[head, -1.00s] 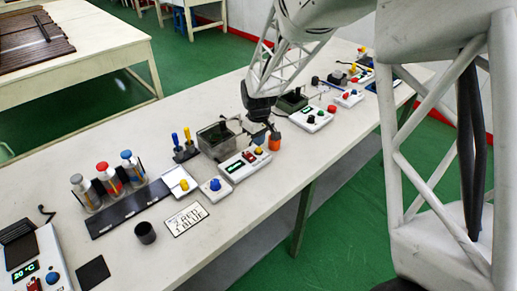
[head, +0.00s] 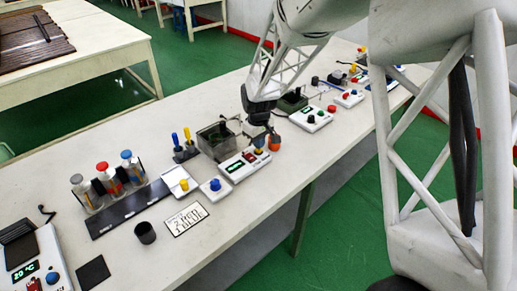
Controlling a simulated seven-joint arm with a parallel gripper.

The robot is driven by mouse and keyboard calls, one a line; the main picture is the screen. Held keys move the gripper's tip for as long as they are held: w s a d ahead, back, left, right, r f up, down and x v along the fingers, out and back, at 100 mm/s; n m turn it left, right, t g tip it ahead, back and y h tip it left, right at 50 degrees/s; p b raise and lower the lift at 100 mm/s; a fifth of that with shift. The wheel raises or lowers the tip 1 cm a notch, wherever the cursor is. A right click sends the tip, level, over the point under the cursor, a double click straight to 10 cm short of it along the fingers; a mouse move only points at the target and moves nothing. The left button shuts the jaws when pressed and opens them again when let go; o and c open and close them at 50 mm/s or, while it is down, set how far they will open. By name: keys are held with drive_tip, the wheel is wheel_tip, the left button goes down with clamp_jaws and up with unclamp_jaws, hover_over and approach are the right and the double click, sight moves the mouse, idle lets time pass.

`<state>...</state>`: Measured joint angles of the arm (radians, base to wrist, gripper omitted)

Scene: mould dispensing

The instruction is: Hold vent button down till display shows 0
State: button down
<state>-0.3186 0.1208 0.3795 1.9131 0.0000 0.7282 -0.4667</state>
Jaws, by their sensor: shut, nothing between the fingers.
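A white control box (head: 243,164) stands near the table's front edge, with a green-lit display (head: 235,167), a red button (head: 249,157) and a yellow button (head: 258,152). The digits are too small to read, and no label shows which button is the vent. My gripper (head: 260,144) is shut and empty, pointing down at the box's right end. Its tips are right over or on the yellow button; I cannot tell whether they touch it or press it.
A clear-walled tank (head: 217,141) stands behind the box. An orange object (head: 275,143) is close to my gripper's right. A small box with a blue knob (head: 214,185) and a written card (head: 186,219) lie to the left. A second control box (head: 310,119) stands to the right.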

drive_tip(key=shift+f, duration=0.65)
idle(3.0)
wheel_tip(320, 180, up, 12)
drive_tip(key=shift+f, duration=0.15)
idle(1.6)
idle(0.3)
drive_tip(key=s+d+r+m+t, duration=0.1)
drive_tip(key=s+d+r+m, duration=0.1)
drive_tip(key=s+d+r, duration=0.6)
drive_tip(key=s+d+r+m, duration=0.3)
drive_tip(key=s+d, duration=0.4)
drive_tip(key=s, duration=0.3)
drive_tip(key=s+d+m, duration=0.2)
drive_tip(key=s+d, duration=0.1)
drive_tip(key=s, duration=0.6)
drive_tip(key=s+d+m+t, duration=0.1)
drive_tip(key=s+d, duration=0.3)
drive_tip(key=s, duration=0.5)
drive_tip(key=shift+s+d+r+m+t, duration=0.15)
drive_tip(key=shift+s+m+t, duration=0.2)
drive_tip(key=shift+m, duration=0.25)
